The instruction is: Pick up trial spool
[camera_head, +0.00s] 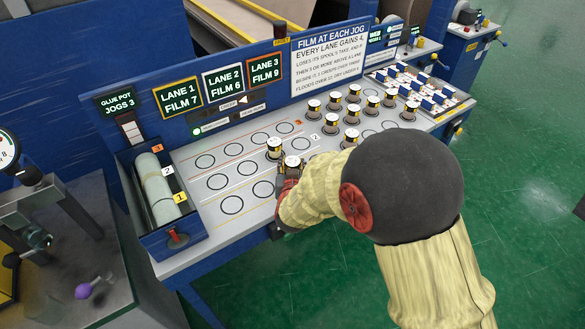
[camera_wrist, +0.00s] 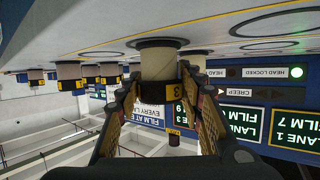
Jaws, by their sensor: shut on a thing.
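My gripper (camera_head: 290,178) is shut on a spool (camera_head: 292,163) near the middle of the white lane board. The spool has a white top and a tan body. In the upside-down wrist view my gripper (camera_wrist: 165,105) has a finger on each side of the spool (camera_wrist: 160,68), whose dark band carries a yellow 3. Its flange is close to the board, and I cannot tell whether it touches. Another spool (camera_head: 274,147) stands just behind it.
The lane board (camera_head: 225,196) has empty printed circles on the left. Several spools (camera_head: 351,117) stand to the right, before a blue-and-white rack (camera_head: 405,85). A glue roller (camera_head: 158,190) lies at the left end. Lane signs (camera_head: 178,97) and a rule board (camera_head: 332,55) stand behind.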

